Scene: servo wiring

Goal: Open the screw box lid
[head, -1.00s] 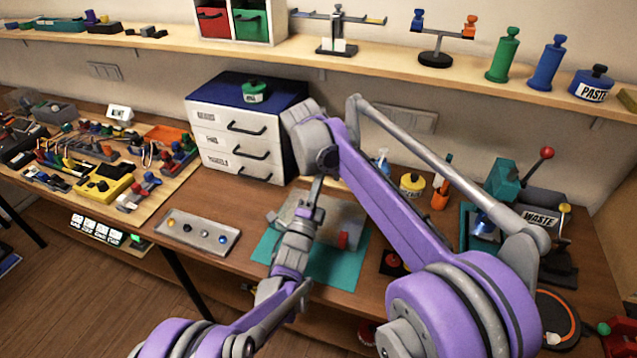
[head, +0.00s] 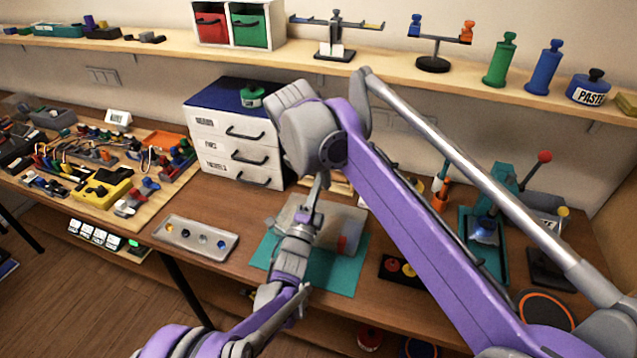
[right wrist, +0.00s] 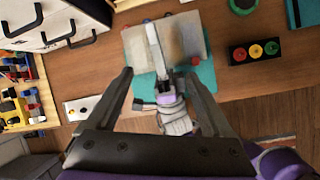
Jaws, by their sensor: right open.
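A flat, pale grey see-through box (head: 345,216), which I take to be the screw box, lies on a teal mat (head: 345,276) with a small red part at its front. In the right wrist view the box (right wrist: 196,38) shows a grey and a tan area; I cannot tell how its lid stands. My left gripper (head: 316,192) reaches over the box's left part; it also shows in the right wrist view (right wrist: 153,45), its jaw opening unclear. My right gripper (right wrist: 160,73) is open and empty above, its fingers either side of the left hand in view. Its fingers are hidden in the head view.
A white drawer unit (head: 236,150) stands behind at left. A grey tray (head: 196,238) lies left of the mat. A black panel with coloured round buttons (head: 400,270) lies right of it. My right forearm covers part of the table's right side.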

